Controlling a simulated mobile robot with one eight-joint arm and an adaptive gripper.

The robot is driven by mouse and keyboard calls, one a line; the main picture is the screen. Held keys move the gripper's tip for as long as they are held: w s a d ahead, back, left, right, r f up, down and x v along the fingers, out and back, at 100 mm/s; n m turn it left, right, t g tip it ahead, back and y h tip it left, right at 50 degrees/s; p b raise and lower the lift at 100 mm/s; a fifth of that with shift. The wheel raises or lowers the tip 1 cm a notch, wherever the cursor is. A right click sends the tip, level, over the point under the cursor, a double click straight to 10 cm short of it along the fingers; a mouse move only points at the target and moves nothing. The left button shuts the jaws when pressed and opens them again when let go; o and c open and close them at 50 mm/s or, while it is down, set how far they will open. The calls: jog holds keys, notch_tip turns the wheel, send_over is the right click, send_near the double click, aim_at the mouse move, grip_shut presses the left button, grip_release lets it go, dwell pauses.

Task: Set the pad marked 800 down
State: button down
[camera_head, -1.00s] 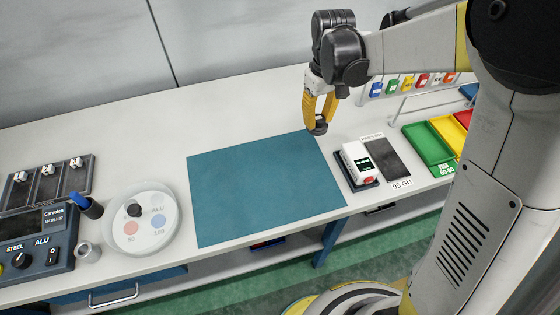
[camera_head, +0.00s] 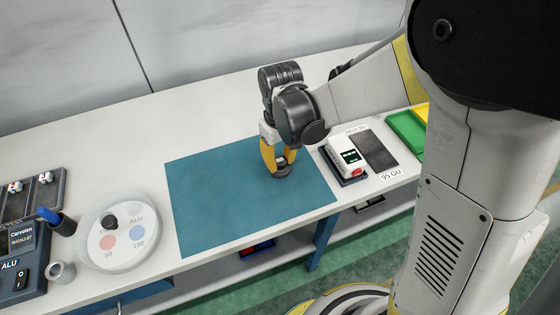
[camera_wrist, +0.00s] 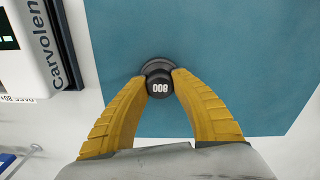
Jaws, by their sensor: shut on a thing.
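The pad marked 800 (camera_wrist: 159,87) is a dark round piece with a knob, its number in white and upside down in the wrist view. My gripper (camera_wrist: 160,75) is shut on it, with the yellow fingertips at either side of the knob. In the head view my gripper (camera_head: 283,165) points down and holds the pad (camera_head: 283,171) over the right part of the blue-green mat (camera_head: 225,205). I cannot tell whether the pad touches the mat.
The white gloss meter (camera_head: 342,155) stands just right of the mat, beside a dark plate (camera_head: 376,149) labelled 95 GU. The mat is otherwise bare.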

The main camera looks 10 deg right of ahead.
aim_at(281, 160)
jog(key=shift+f, duration=0.15)
jog(key=c, duration=1.1)
grip_release()
jog(key=shift+c, duration=0.2)
notch_tip(281, 160, up, 12)
jog(key=r+p, duration=0.1)
jog(key=p, duration=0.3)
jog(key=s+d+r+m+t, duration=0.2)
jog(key=s+d+r+t, duration=0.1)
jog(key=s+d, duration=0.2)
jog(key=s+d+r+m+t, duration=0.3)
jog(key=s+d, duration=0.3)
jog(key=d, duration=0.2)
jog(key=shift+d+r+m+t, duration=0.3)
jog(key=shift+d+r+t, duration=0.1)
jog(key=shift+t, duration=0.2)
